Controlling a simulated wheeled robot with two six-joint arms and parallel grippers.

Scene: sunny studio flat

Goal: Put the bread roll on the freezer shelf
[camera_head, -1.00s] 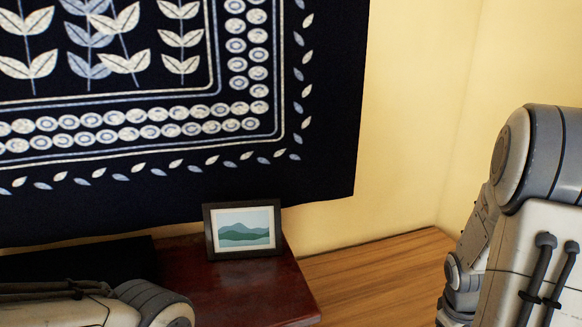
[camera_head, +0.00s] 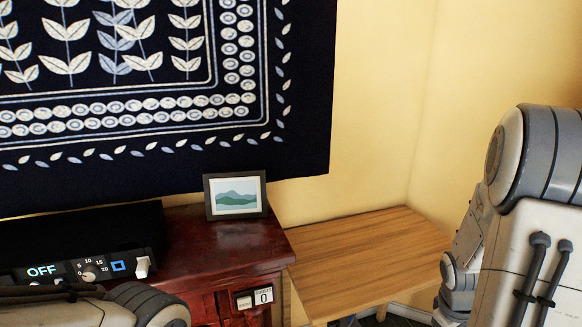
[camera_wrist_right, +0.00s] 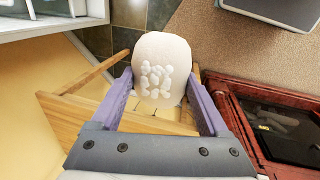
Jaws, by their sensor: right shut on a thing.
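The bread roll (camera_wrist_right: 161,66), pale cream and rounded with a cluster of white bumps on its face, is between the purple fingers of my right gripper (camera_wrist_right: 161,92) in the right wrist view. The gripper is shut on it, with a finger against each side. In the head view my right arm stands at the right edge, and its gripper and the roll are out of sight. Part of my left arm shows at the bottom left of the head view, but its gripper is not visible. I cannot identify a freezer shelf in either view.
A dark red cabinet (camera_head: 190,248) carries a framed picture (camera_head: 236,196) and a black device (camera_head: 80,243) reading OFF. A wooden table (camera_head: 365,250) stands beside it against the yellow wall. A white-edged structure (camera_wrist_right: 70,24) is at upper left in the wrist view.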

